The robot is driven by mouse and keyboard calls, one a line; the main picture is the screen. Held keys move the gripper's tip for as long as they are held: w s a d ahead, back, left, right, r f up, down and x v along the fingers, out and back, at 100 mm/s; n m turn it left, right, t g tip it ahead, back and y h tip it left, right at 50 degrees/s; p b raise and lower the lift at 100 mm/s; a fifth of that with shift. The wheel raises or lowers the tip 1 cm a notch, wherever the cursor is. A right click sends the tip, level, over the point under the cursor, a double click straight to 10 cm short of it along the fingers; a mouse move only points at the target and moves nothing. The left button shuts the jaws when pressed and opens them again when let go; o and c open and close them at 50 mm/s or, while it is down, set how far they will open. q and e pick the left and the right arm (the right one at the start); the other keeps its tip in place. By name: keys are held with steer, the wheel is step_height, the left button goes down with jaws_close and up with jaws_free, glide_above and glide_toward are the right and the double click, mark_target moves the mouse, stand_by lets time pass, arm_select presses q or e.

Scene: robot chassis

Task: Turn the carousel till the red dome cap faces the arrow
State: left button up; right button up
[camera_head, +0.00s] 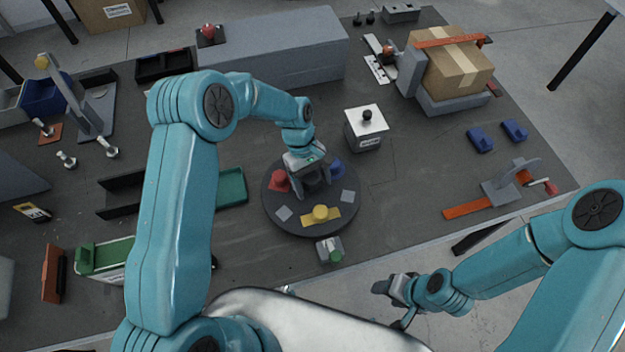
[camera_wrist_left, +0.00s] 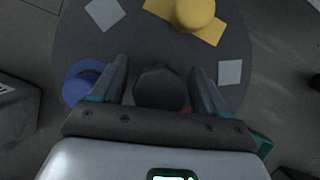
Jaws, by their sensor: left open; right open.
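The carousel (camera_head: 300,222) is a dark round disc on the table, also in the left wrist view (camera_wrist_left: 120,40). The red dome cap (camera_head: 278,180) is on its left side; only a sliver of red shows in the left wrist view. A yellow cap (camera_head: 320,213) sits on a yellow plate at the near side, and a blue cap (camera_head: 337,168) at the right rear. My left gripper (camera_head: 312,190) is open over the disc's middle, its fingers either side of a dark central knob (camera_wrist_left: 160,88). Contact cannot be told. My right gripper (camera_head: 388,288) is open, beyond the table's front edge. I cannot make out an arrow.
A small grey block with a green part (camera_head: 330,250) stands at the disc's near edge. A white-topped box with a black knob (camera_head: 366,128) is right of and behind the disc. A green tray (camera_head: 231,187) lies left.

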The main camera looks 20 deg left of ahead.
arm_select(q)
steer(key=shift+s+d, duration=0.1)
steer(key=shift+s, duration=0.05)
steer(key=shift+f, duration=0.1)
steer(key=shift+w+f, duration=0.1)
steer(key=shift+w, duration=0.15)
steer(key=shift+c, duration=0.9)
steer(key=shift+s, duration=0.1)
steer(key=c, duration=1.2)
